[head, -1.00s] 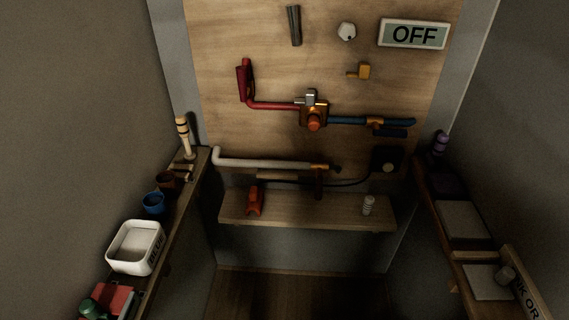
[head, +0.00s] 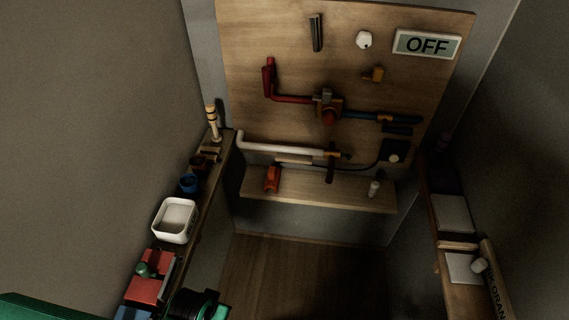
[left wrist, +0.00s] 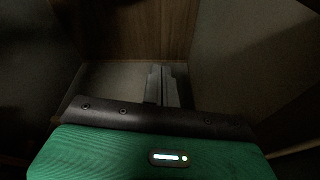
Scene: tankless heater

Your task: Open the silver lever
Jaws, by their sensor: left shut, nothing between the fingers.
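A grey, silver-looking bar (head: 316,33) is mounted upright near the top of the wooden panel in the head view. A small silver piece (head: 326,96) sits on top of the brass valve (head: 329,114), between the red and blue pipes. I cannot tell which of the two is the silver lever. My left gripper (left wrist: 162,84) shows in the left wrist view with its grey fingers together and empty, touching nothing I can make out. In the head view only green and dark parts of my arm show at the lower left, far from the panel. My right gripper is not in view.
An OFF sign (head: 427,45) hangs at the panel's upper right. A low shelf (head: 335,193) runs under the panel. The right shelf (head: 435,235) bounds the other side. The floor between is clear.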

